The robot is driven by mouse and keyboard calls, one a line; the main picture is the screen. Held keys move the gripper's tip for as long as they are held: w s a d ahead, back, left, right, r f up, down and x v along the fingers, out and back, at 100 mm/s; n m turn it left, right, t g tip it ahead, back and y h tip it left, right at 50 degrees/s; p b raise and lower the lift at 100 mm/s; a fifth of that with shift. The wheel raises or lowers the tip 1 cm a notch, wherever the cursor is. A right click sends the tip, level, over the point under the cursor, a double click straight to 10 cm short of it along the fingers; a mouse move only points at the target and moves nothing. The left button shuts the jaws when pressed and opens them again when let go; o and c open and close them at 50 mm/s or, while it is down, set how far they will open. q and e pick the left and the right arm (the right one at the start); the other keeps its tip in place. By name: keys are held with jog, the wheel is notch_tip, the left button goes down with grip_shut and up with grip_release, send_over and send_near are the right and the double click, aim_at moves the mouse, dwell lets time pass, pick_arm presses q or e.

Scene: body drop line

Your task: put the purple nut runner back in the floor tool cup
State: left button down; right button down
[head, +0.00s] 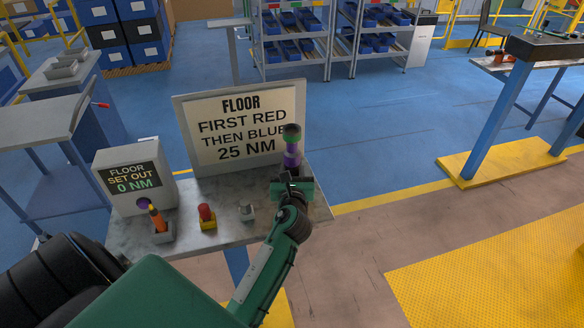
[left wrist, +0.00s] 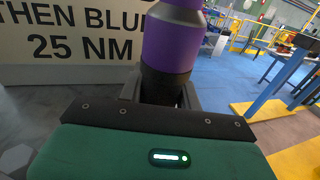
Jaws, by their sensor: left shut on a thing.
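The purple nut runner (head: 291,160) is upright above the right part of the grey bench, with a dark and green top end. My left gripper (head: 290,190) is shut on its dark lower part. In the left wrist view the purple body (left wrist: 172,45) rises between the fingers (left wrist: 162,92), and its top is cut off. A small grey cup (head: 247,213) stands on the bench just left of the gripper and looks empty. An orange tool (head: 157,217) stands in another grey cup (head: 163,236) farther left. My right gripper is not in view.
A sign (head: 240,128) stands at the back of the bench (head: 190,228). A grey box (head: 137,180) reading "FLOOR SET OUT 0 NM" stands at left. A red knob (head: 206,213) on a yellow base sits between the cups. Blue floor lies open beyond.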

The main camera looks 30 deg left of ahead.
pick_arm(q)
jog(key=shift+f, duration=0.1)
jog(key=c, duration=0.9)
grip_release()
jog(key=shift+f, duration=0.15)
jog(key=shift+v, duration=1.3)
jog(key=shift+p+v, duration=0.45)
jog(key=shift+v, duration=1.8)
